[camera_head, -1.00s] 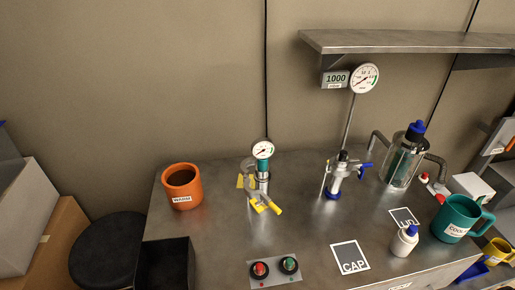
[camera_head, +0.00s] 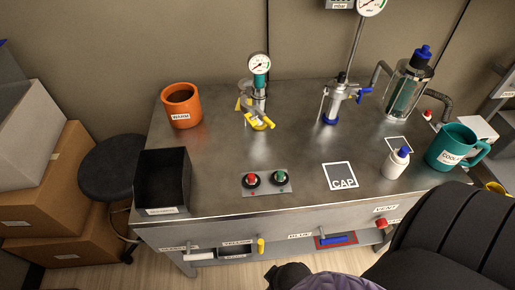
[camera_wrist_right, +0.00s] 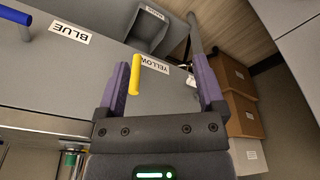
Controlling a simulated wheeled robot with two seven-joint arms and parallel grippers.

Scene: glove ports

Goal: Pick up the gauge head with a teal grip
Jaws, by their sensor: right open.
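The gauge head (camera_head: 259,66) has a round white dial and a teal grip below it. My right gripper (camera_wrist_right: 161,68) is open in the right wrist view. Its purple fingers are on either side of a yellow drawer handle (camera_wrist_right: 136,76), with nothing visibly clamped. My left gripper is not in view.
An orange pot (camera_head: 182,106) and a black bin (camera_head: 163,181) stand at the bench's left. A button panel (camera_head: 266,181) lies in front. A blue-handled fitting (camera_head: 333,104), glass vessel (camera_head: 405,84), white bottle (camera_head: 396,163) and teal mug (camera_head: 452,147) stand right. The bench middle is clear.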

